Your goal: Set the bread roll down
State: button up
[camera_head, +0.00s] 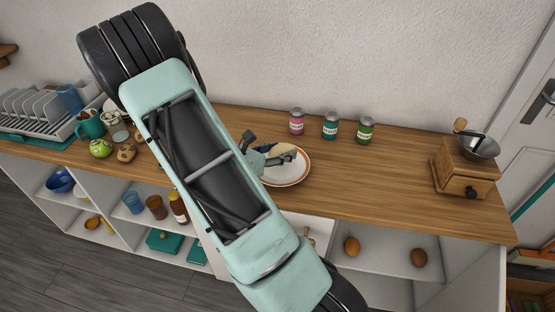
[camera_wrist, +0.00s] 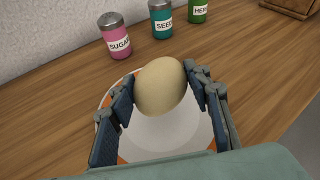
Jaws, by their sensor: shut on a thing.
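The bread roll (camera_wrist: 161,87), a smooth pale tan oval, is between the two fingers of my gripper (camera_wrist: 162,82) in the wrist view. My gripper is shut on it, one finger on each side. Below it is a white plate (camera_wrist: 165,132) with an orange rim, partly covered by the roll and fingers. I cannot tell whether the roll touches the plate. In the head view my gripper (camera_head: 271,146) is over the back left part of the plate (camera_head: 291,178), and the roll cannot be made out clearly there.
Pink (camera_head: 296,122), teal (camera_head: 330,126) and green (camera_head: 365,130) jars stand behind the plate near the wall. A wooden grinder (camera_head: 465,166) stands at the counter's right end. A dish rack (camera_head: 40,117) and cups are at the left. Bare counter (camera_head: 390,185) lies right of the plate.

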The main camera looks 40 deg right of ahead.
aim_at(278, 168)
jog(key=shift+w+a+f, duration=0.1)
jog(key=shift+w+f, duration=0.2)
jog(key=shift+f, duration=0.1)
jog(key=shift+w+f, duration=0.1)
jog(key=shift+f, duration=1.45)
jog(key=shift+f, duration=0.2)
jog(key=o, duration=1.1)
jog(key=shift+o, duration=0.2)
jog(key=shift+r, duration=0.15)
jog(key=shift+r, duration=0.2)
jog(key=v, duration=1.2)
jog(key=shift+f, duration=0.1)
